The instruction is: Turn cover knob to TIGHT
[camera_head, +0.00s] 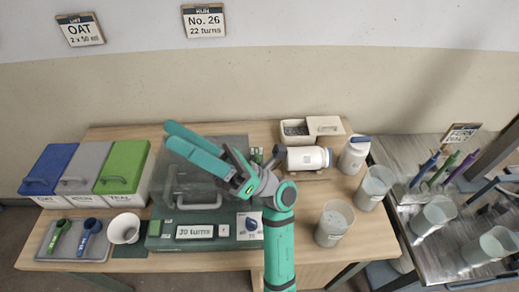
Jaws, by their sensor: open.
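A green machine (155,243) stands on the wooden table behind and left of my arm. A blue knob (250,223) sits on a white panel at the right of its front; the panel's marks are too small to read. A grey see-through cover with a handle (178,196) stands over the machine. My gripper (173,137) is open and empty, its teal fingers pointing left above the back of the cover. It is apart from the knob. My wrist hides part of the cover's right side.
A "30 turns" display (195,232) is on the machine. A white jar (308,158) lies at the back right; clear buckets (334,223) stand right. A wall sign (204,21) reads "No. 26, 22 turns".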

